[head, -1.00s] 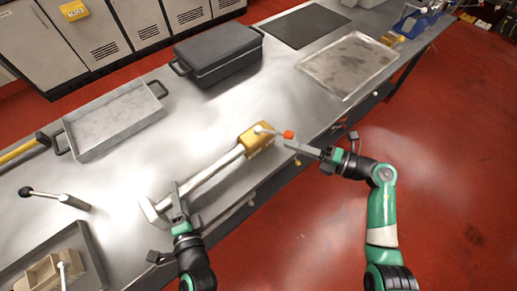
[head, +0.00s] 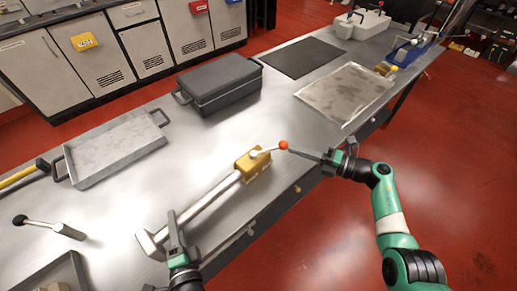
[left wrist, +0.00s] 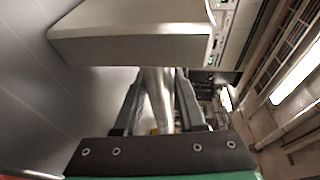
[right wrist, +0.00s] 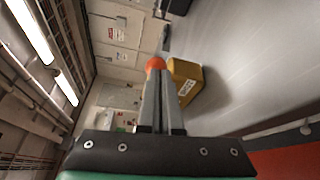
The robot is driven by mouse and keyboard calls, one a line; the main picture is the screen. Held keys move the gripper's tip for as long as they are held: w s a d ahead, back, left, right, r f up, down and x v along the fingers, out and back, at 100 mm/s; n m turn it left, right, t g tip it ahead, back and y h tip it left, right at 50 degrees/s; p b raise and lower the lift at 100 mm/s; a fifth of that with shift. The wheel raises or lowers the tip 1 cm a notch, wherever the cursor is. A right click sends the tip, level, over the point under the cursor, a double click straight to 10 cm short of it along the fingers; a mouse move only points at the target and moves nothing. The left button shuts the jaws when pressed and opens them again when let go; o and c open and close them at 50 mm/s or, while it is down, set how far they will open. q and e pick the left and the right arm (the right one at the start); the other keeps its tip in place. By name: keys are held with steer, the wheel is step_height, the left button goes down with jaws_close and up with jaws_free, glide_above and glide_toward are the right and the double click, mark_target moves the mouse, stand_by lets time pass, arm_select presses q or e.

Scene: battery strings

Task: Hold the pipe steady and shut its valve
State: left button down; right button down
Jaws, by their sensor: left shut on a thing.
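A silver pipe (head: 208,201) lies diagonally near the table's front edge, with a grey end piece (head: 152,244) and a yellow valve block (head: 252,164) at its far end. A lever (head: 266,152) with a red-orange knob (head: 283,145) points right from the block. My left gripper (head: 174,226) is shut on the pipe by the grey end piece; the left wrist view shows the pipe (left wrist: 158,95) between the fingers. My right gripper (head: 290,150) has its fingers together, with the tips at the knob (right wrist: 155,63). I cannot tell whether they touch it.
A grey tray (head: 112,150) and a black lidded pan (head: 217,85) stand behind the pipe. A black mat (head: 303,57) and a metal sheet tray (head: 345,95) lie further right. A loose black-handled lever (head: 48,226) is at the left. The table around the pipe is clear.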

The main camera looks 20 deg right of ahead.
arm_select(q)
steer(key=shift+s+f, duration=0.15)
steer(key=shift+f, duration=0.4)
steer(key=shift+a, duration=0.1)
arm_select(e)
steer(key=v, duration=1.1)
steer(key=shift+d, duration=0.35)
steer(key=shift+s, duration=0.15)
arm_select(q)
steer(key=c, duration=0.8)
jaws_free()
steer(key=o, duration=0.4)
steer(key=shift+s, duration=0.1)
steer(key=shift+r, duration=0.15)
arm_select(e)
steer(key=shift+s, duration=0.1)
arm_select(q)
steer(key=shift+r, duration=0.1)
